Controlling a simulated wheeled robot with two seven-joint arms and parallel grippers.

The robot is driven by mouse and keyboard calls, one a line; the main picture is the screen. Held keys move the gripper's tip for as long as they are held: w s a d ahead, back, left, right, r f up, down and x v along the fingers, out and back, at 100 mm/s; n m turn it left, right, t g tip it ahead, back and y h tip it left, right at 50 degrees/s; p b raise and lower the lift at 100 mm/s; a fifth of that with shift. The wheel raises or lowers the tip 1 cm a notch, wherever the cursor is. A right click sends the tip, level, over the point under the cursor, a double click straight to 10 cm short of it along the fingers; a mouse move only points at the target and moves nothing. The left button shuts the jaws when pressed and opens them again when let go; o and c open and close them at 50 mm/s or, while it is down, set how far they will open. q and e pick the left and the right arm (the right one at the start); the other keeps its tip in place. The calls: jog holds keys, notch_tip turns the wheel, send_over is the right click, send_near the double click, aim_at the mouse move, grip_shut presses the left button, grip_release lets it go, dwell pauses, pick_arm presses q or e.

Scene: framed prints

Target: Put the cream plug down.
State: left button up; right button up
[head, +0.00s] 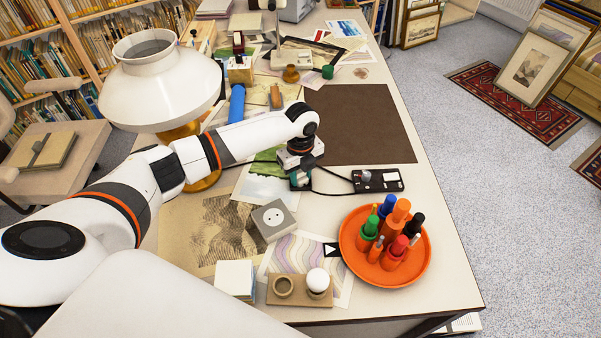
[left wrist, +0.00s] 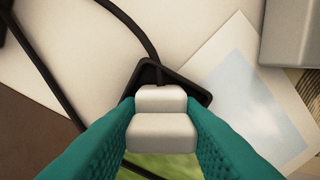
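In the left wrist view, the cream plug (left wrist: 162,130) sits between the two teal fingers of my left gripper (left wrist: 161,122), which touch its sides. A dark cord (left wrist: 145,40) runs up from behind it. A black, square-cornered piece (left wrist: 202,95) shows behind the plug; I cannot tell whether they touch. In the head view, my left gripper (head: 299,182) points down over the table, just left of the black power strip (head: 377,181). The plug is mostly hidden there by the gripper. My right gripper is not in view.
A grey socket box (head: 273,220) stands in front of the gripper. An orange tray (head: 362,274) of markers is at front right. A brown mat (head: 360,120) lies bare behind. A lamp (head: 160,85) stands at back left. Loose prints cover the table's left part.

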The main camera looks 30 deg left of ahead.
aim_at(301, 171)
pick_arm(q)
jog(key=shift+w+r, duration=0.1)
jog(key=shift+r, duration=0.15)
notch_tip(301, 171, up, 13)
jog(key=p, duration=1.3)
jog(key=shift+f, duration=0.1)
